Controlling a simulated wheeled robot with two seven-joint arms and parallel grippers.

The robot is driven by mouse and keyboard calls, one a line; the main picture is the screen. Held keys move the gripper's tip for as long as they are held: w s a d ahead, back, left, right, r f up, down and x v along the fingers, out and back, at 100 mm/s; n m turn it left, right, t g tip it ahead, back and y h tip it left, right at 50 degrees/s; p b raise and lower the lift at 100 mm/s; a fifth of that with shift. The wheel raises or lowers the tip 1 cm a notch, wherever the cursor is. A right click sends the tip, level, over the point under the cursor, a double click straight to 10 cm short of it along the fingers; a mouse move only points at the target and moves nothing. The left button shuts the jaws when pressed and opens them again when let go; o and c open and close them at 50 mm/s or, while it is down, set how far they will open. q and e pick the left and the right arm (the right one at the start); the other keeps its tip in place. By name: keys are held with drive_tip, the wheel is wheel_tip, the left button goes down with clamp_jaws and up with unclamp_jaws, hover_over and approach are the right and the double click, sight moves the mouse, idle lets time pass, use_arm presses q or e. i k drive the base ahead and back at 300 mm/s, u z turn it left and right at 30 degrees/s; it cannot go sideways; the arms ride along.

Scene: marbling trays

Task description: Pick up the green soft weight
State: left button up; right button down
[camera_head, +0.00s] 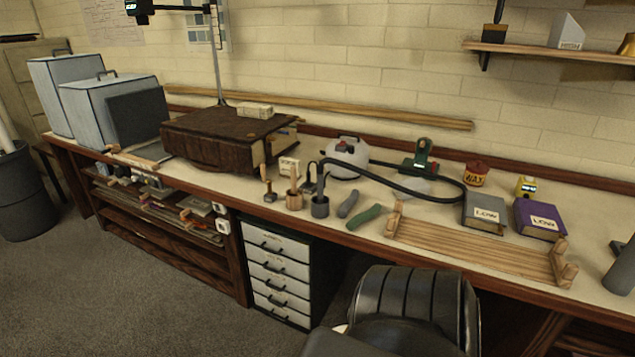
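The green soft weight (366,216) is a slim, slightly bent green piece. It lies on the bench top near the front edge, in the middle of the head view. A similar grey soft weight (348,204) lies just to its left, close but apart. The left end of a wooden rack stands to the right of the green weight. Nothing covers the green weight. Neither of my grippers shows in this view.
The slatted wooden rack (470,250) fills the right front. A black chair (405,305) stands before the bench (190,180).

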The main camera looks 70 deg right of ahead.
sight(355, 221)
drive_tip(key=z, duration=0.15)
drive_tip(key=i, duration=0.45)
drive_tip(key=z, duration=3.5)
